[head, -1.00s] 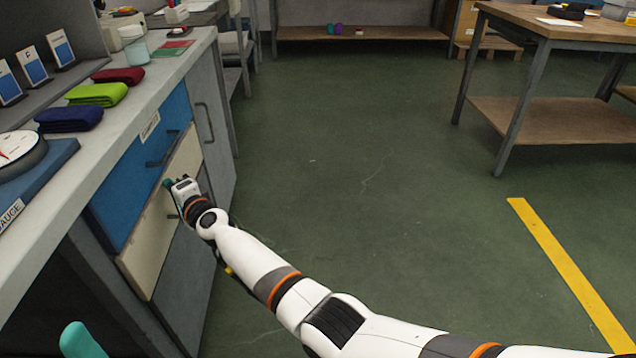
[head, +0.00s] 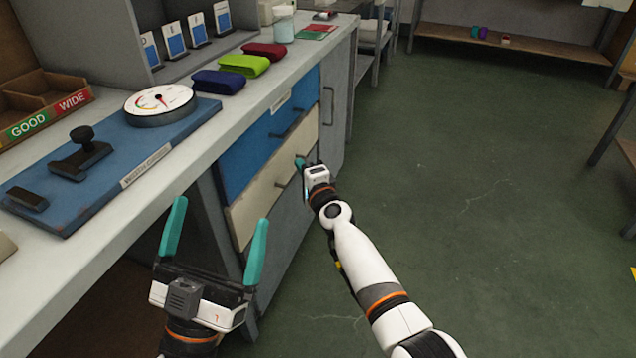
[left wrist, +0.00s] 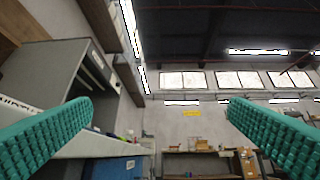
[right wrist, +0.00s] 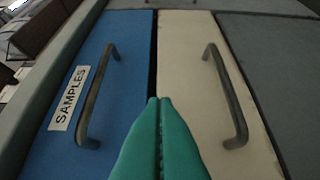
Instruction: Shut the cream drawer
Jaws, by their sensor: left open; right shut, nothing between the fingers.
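The cream drawer (head: 264,191) is in the bench front, just below the blue drawer (head: 240,162) in the head view. My right gripper (head: 301,163) is shut and empty, at the cream front near its dark handle (head: 286,182). In the right wrist view its fingertips (right wrist: 160,101) lie over the edge of the cream front (right wrist: 187,75), beside a dark gap next to the blue front; contact cannot be told. The cream front looks close to level with the blue one. My left gripper (head: 218,211) is open and empty in front of the bench.
The green floor (head: 480,200) to the right is clear.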

